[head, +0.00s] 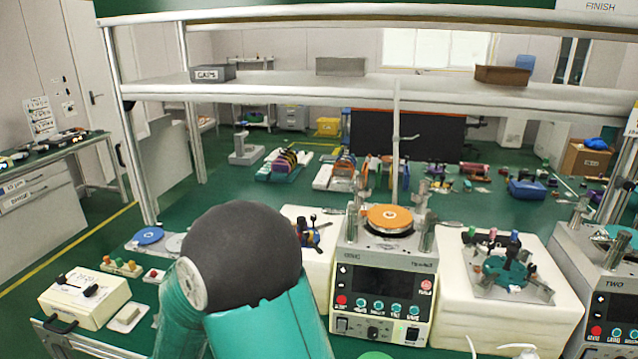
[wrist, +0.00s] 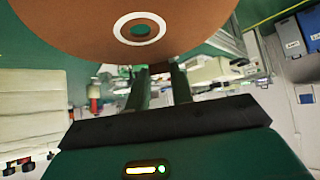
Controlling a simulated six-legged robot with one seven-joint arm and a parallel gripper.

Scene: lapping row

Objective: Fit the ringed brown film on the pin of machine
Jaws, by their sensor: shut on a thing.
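In the wrist view the ringed brown film (wrist: 75,30) is a large disc cut off by the top edge. A white ring (wrist: 153,19) surrounds its centre hole, and something green and pale shows through the hole. My gripper (wrist: 160,75) is shut on the film's near edge. My gripper and the held film cannot be made out in the head view, where my arm covers the lower middle. The middle machine (head: 383,285) has a panel of buttons and an orange disc (head: 389,214) with a pale centre on top. No bare pin can be made out there.
Machine TWO (head: 607,290) stands at the right edge. White blocks with small fixtures (head: 508,278) flank the middle machine. A cream control box (head: 83,300) is at left. Upright posts (head: 428,237) rise beside the orange disc. A shelf (head: 290,86) spans above.

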